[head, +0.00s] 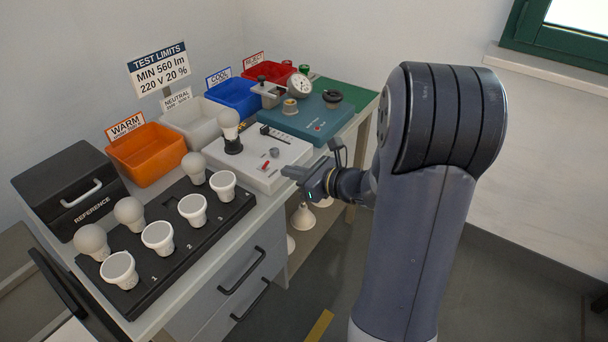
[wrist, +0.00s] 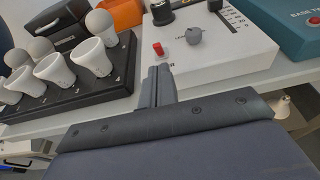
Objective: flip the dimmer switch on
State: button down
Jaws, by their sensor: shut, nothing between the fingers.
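The white dimmer box (head: 290,150) stands on the bench with a bulb in a black socket (head: 233,146) at its left end. On its top are a small red switch (head: 265,165), a grey knob (head: 274,152) and a dark slider scale. In the wrist view the red switch (wrist: 158,48) sits just beyond my fingertips, with the grey knob (wrist: 194,36) to its right. Whether the switch is on or off I cannot tell. My gripper (head: 288,172) is shut and empty, at the box's front edge; its fingers (wrist: 159,72) point toward the switch, apart from it.
A black rack (head: 165,262) of several bulbs and a black reference case (head: 70,190) stand left. Orange, white, blue and red bins line the back. A teal tester (head: 310,122) stands right of the box. Drawer handles jut from the bench front.

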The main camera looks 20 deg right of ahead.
aim_at(265, 165)
jog(key=shift+x, duration=2.1)
